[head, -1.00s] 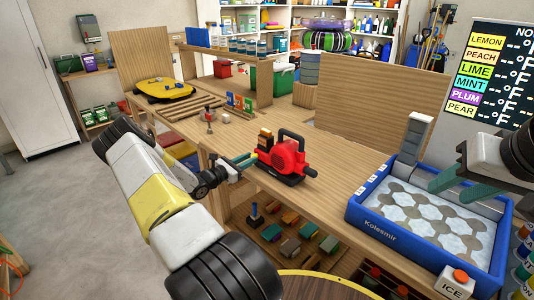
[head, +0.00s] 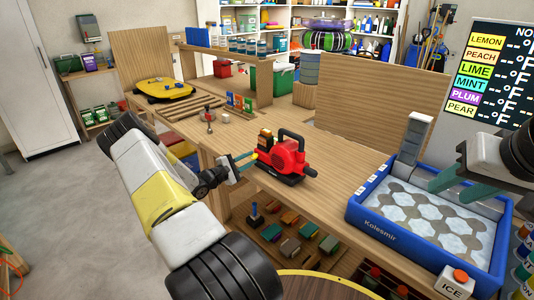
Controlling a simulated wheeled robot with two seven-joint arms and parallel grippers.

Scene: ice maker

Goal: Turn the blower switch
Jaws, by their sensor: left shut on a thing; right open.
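The red and black blower (head: 287,158) stands on the wooden workbench, near its front edge. My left gripper (head: 249,159) reaches in from the left, its fingers shut on a small part at the left end of the blower. The fingers hide most of that part, so I cannot make out the switch or its position clearly. My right gripper (head: 436,183) is open and empty, above the blue ice bin at the right, well away from the blower.
The blue ice bin (head: 395,243) stands at the right end of the workbench (head: 325,200). An upright wooden board (head: 385,100) rises behind the blower. Several small items stand further left. A shelf below holds coloured blocks.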

